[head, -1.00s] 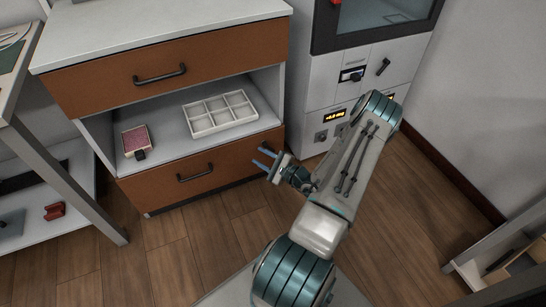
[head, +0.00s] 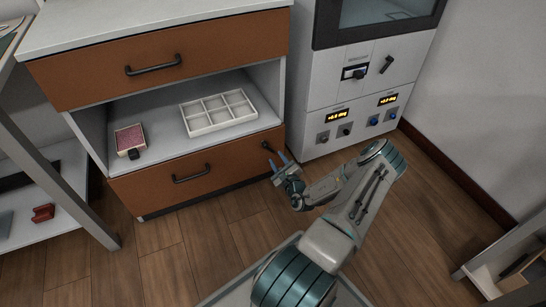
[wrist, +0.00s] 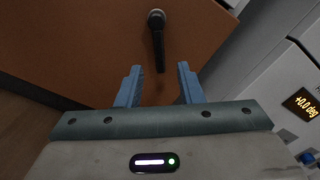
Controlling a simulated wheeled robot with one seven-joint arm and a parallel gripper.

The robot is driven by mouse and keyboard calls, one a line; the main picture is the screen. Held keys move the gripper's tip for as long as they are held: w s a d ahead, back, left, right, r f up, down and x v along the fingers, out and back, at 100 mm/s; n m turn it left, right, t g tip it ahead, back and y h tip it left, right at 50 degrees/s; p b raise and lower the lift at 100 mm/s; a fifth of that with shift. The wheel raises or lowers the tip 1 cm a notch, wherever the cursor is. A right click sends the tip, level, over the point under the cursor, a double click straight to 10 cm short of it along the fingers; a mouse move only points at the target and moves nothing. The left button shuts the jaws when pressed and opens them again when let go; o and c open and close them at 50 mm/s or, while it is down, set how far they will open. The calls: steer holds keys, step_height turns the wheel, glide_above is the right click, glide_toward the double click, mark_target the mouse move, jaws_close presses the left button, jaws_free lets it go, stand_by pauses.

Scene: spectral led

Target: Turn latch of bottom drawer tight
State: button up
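The bottom drawer (head: 222,179) is brown with a black bar handle (head: 191,174) and looks shut. Its latch (head: 266,146) is a small dark lever near the drawer's upper right corner. In the wrist view the latch (wrist: 157,38) has a round pivot at the top, and its lever hangs down almost straight. My gripper (head: 278,160) is just in front of the latch. In the wrist view my gripper (wrist: 158,86) is open, with its two blue fingers apart. The lever's lower end lies between the fingertips in the picture; I see no contact.
A white appliance (head: 345,115) with knobs and displays stands close to the right of the drawer. The shelf above holds a white divided tray (head: 217,112) and a small red box (head: 130,140). A metal-legged table (head: 62,178) stands at left.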

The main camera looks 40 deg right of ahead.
mark_target(272, 151)
steer(key=shift+b+x, duration=0.75)
steer(key=shift+x, duration=1.6)
jaws_close()
